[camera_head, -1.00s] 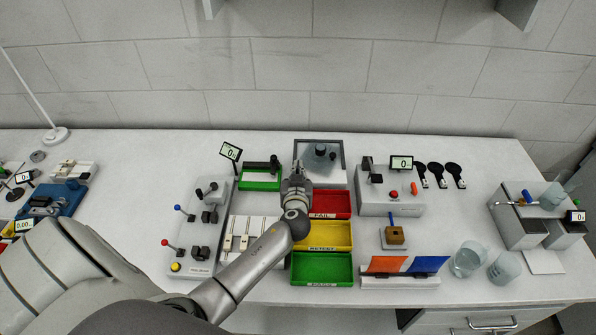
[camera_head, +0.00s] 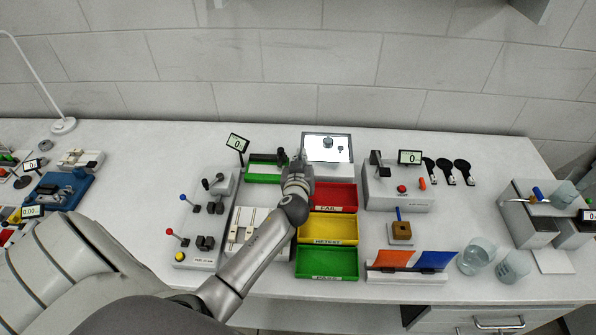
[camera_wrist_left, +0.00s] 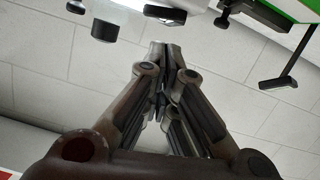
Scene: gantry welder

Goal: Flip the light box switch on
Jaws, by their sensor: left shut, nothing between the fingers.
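The light box (camera_head: 312,139) stands at the back of the bench, and its top panel is lit bright white. A grey knob-like part (camera_head: 328,143) and a small dark part rest on the panel. My left gripper (camera_head: 300,158) is at the box's front left corner, with its fingers shut and empty. In the left wrist view the closed fingertips (camera_wrist_left: 160,50) point up toward the white edge of equipment. The switch cannot be made out clearly; the gripper covers that corner in the head view. My right gripper is out of view.
Red (camera_head: 335,197), yellow (camera_head: 328,229) and green (camera_head: 327,263) trays sit in front of the box. A green-based holder (camera_head: 262,178) is to its left, and a grey device with a display (camera_head: 398,197) to its right.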

